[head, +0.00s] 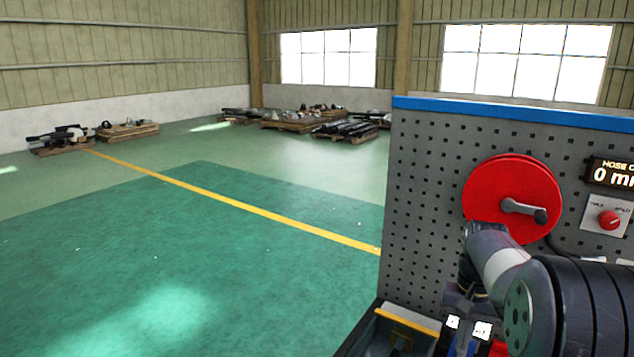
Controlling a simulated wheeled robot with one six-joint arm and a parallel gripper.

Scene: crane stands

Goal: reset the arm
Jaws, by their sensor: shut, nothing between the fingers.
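My arm (505,268) reaches in from the lower right, in front of the grey pegboard panel (430,180). My gripper (465,335) points down at the bottom edge of the view, low before the panel and beside a dark bin with a yellow strip (405,322). It is shut and I see nothing held in it. Its fingertips are dark and partly cut off by the frame's lower edge. The arm's wrist overlaps the lower edge of the red reel (490,195) in the picture; I cannot tell the gap between them.
The panel has a blue top edge, a black crank handle (524,210), a display (612,173) and a red knob (609,219). Something red (498,348) lies below the arm. Pallets with metal parts (350,129) stand far back. The green floor (150,260) at left is open.

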